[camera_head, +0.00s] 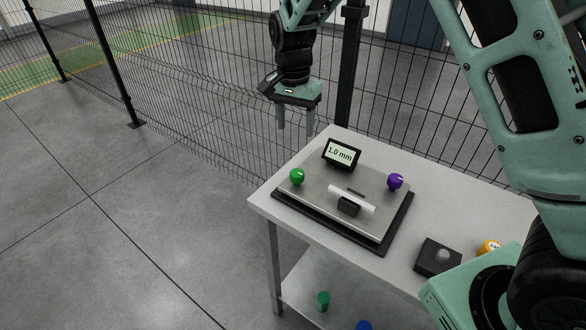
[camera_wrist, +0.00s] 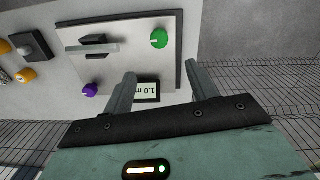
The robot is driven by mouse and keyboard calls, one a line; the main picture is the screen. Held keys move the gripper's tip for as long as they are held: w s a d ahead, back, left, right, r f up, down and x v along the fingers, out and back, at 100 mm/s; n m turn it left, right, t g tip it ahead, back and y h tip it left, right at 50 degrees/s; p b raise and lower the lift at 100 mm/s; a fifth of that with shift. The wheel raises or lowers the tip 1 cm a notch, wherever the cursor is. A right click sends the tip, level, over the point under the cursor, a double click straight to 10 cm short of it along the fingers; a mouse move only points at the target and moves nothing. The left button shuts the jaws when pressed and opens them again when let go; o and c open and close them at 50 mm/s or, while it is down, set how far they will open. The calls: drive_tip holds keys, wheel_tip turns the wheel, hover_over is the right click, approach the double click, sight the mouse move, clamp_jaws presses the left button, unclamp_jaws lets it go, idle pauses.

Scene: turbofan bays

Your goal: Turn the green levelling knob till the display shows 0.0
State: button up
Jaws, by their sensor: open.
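The green levelling knob (camera_head: 297,176) sits on the left corner of a grey levelling plate (camera_head: 318,200) on the table. It also shows in the wrist view (camera_wrist: 159,39), ahead of the fingers. The small display (camera_head: 341,154) stands at the plate's back edge and reads 1.0 mm. In the wrist view the display (camera_wrist: 147,90) appears upside down, partly behind a finger. My gripper (camera_head: 295,126) is open and empty, above and behind the table's left back corner, apart from the knob. In the wrist view its two fingers (camera_wrist: 160,88) are spread wide.
A purple knob (camera_head: 396,181) is at the plate's right, with a white bar on a black block (camera_head: 349,206) between the knobs. A dark box with a grey button (camera_head: 438,257) and an orange object (camera_head: 488,247) stand further right. A wire fence (camera_head: 230,110) runs behind the table.

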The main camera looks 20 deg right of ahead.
sight(297, 172)
drive_tip(key=f+p, duration=0.2)
drive_tip(key=f, duration=0.5)
drive_tip(key=f+p, duration=0.2)
drive_tip(key=f, duration=0.6)
drive_tip(key=shift+s+d+f, duration=0.2)
drive_tip(key=c, duration=1)
